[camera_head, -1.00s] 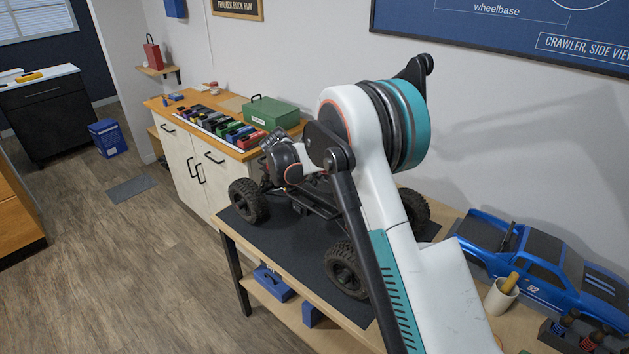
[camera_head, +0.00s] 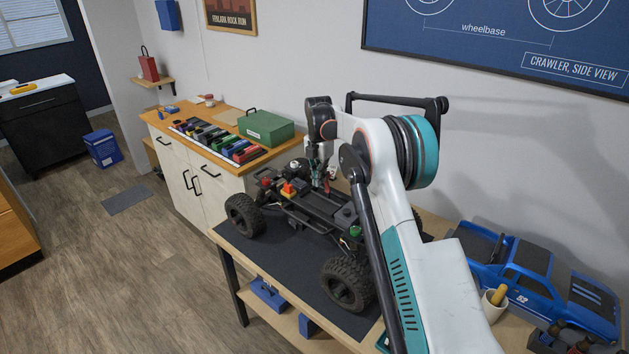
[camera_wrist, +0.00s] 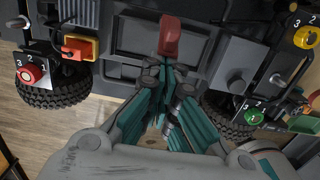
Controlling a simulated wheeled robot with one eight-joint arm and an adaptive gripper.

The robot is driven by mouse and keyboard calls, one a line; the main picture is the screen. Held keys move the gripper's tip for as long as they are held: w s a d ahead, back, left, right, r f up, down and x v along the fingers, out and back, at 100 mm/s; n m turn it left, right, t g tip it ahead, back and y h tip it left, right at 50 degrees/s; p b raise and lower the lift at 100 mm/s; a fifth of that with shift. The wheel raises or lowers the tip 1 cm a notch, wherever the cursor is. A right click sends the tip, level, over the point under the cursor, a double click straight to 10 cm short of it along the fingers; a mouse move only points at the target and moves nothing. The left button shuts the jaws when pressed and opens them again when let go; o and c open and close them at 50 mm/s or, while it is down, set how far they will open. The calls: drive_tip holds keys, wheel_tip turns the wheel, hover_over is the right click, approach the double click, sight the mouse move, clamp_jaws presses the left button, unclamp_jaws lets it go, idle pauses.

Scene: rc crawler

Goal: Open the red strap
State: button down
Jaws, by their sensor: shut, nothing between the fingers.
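The RC crawler chassis (camera_head: 318,222) stands on a dark mat, its body shell off. In the wrist view a red tab (camera_wrist: 170,36), which looks like the red strap, stands over a dark rectangular tray (camera_wrist: 138,34) in the middle of the chassis. My gripper (camera_wrist: 168,68) is shut and empty, its fingertips right at the lower end of the red tab. I cannot tell whether they touch it. The fingers hide what lies under the tab's lower end. In the head view my gripper (camera_head: 321,180) is over the chassis, partly hidden by my arm.
An orange block with a red button (camera_wrist: 80,47), a red knob (camera_wrist: 32,74), a yellow knob (camera_wrist: 305,37) and a green knob (camera_wrist: 253,115) surround the middle of the chassis. The blue body shell (camera_head: 540,275) lies at right. A cup (camera_head: 494,302) stands near it.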

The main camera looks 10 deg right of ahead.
drive_tip(key=shift+w+d+r+p, duration=0.25)
drive_tip(key=shift+w+d, duration=0.15)
drive_tip(key=shift+d, duration=0.2)
drive_tip(key=shift+w+d+r+p, duration=0.15)
drive_tip(key=shift+w+d+r, duration=0.1)
drive_tip(key=shift+w+d, duration=0.25)
drive_tip(key=shift+d, duration=0.1)
drive_tip(key=shift+r, duration=0.15)
